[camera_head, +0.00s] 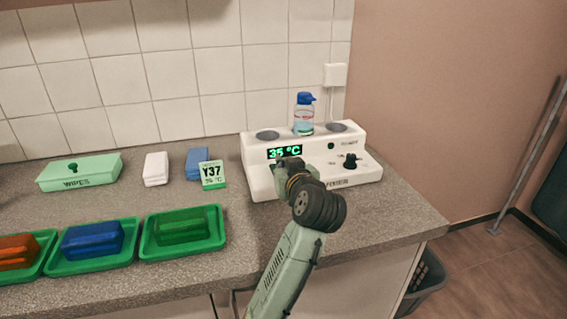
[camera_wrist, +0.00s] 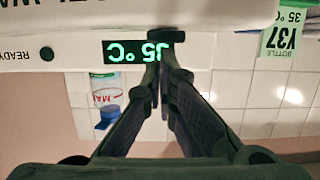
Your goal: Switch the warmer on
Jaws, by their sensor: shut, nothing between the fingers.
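The warmer (camera_head: 262,183) is a white unit at the back of the counter, with a lit green "35 °C" display (camera_head: 284,152) and a black knob (camera_head: 350,161). Its ready lamp (camera_wrist: 47,53) looks dark in the wrist view. A blue-capped bottle (camera_head: 303,121) stands in the top of the warmer, between two grey round spots. My gripper (camera_head: 281,165) is shut and empty at the warmer's front, just below the display. In the upside-down wrist view, the fingers (camera_wrist: 158,66) overlap the display. A small dark piece (camera_wrist: 152,37) shows at their tips; I cannot tell whether it is a switch.
A card (camera_head: 212,174) reading Y37, 35 °C stands left of the warmer. Blue (camera_head: 197,163) and white (camera_head: 156,169) blocks and a green wipes box (camera_head: 79,172) lie farther left. Green trays (camera_head: 183,232) line the front left. The counter right of my arm is clear.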

